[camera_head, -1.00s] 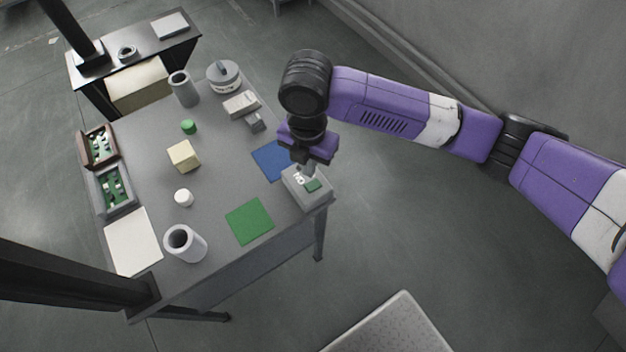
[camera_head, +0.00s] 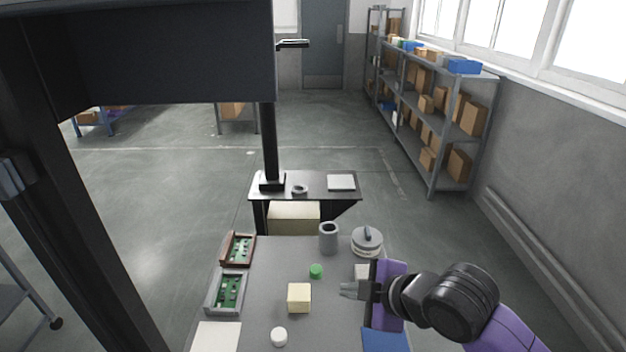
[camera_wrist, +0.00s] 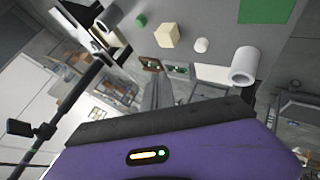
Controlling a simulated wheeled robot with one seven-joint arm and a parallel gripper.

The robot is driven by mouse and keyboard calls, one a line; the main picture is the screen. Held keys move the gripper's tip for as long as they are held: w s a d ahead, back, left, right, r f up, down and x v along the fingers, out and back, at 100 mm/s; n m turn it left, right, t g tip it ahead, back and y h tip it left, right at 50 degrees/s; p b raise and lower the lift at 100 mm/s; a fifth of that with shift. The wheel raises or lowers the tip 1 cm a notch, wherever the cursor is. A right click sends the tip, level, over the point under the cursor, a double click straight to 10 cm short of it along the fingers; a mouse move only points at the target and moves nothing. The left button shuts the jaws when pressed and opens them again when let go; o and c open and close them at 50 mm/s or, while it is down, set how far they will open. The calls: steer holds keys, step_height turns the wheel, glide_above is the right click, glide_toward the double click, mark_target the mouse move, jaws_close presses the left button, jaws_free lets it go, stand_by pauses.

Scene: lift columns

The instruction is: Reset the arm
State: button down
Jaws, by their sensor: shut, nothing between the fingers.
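My gripper (camera_head: 346,290) is above the right part of the grey table (camera_head: 262,262), with its fingers pointing left in the head view. The fingers are shut and hold nothing. In the wrist view the shut fingers (camera_wrist: 157,93) show at the middle, above my purple wrist housing. My arm, purple and black, comes in from the lower right of the head view. The gripper hides part of a light block (camera_head: 362,271) behind it.
On the table are a beige cube (camera_head: 299,297), a green cylinder (camera_head: 316,271), a white cylinder (camera_head: 279,337), a grey cup (camera_head: 328,238), a round lidded pot (camera_head: 367,241), two trays with green boards (camera_head: 228,290) and a blue mat (camera_head: 385,341). A dark column stands at left. Shelves (camera_head: 440,100) stand far right.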

steer(key=w+a+r+m+t+y, duration=0.1)
steer(key=a+r+m+t+y, duration=0.15)
steer(key=r, duration=0.35)
steer(key=w+a+r+m+t+y, duration=0.1)
steer(key=a+r+m+t, duration=0.25)
steer(key=r, duration=0.25)
steer(key=s+d+r+m+t+h+b, duration=0.1)
steer(key=s+d+r+m+t+h, duration=0.25)
steer(key=d+r+m+t, duration=0.35)
steer(key=s+d+f+m+h+b, duration=0.1)
steer(key=s+d+f+m+h, duration=0.35)
steer(key=s+f, duration=0.2)
steer(key=s+d+f+m+h+b, duration=0.1)
steer(key=s+d+f+m+h, duration=0.3)
steer(key=s, duration=0.4)
steer(key=s+d+f+n+g+y, duration=0.1)
steer(key=s+f, duration=0.3)
steer(key=s, duration=0.4)
steer(key=s+d+f+n+g+b, duration=0.1)
steer(key=s+f+g, duration=0.2)
steer(key=s+f, duration=0.2)
steer(key=s+d+f+n+g+y, duration=0.1)
steer(key=s+f, duration=0.4)
steer(key=s, duration=0.6)
steer(key=shift+s+f+n+g+y, duration=0.2)
steer(key=shift+s+n+g+y, duration=0.05)
steer(key=shift+n+g+y, duration=0.15)
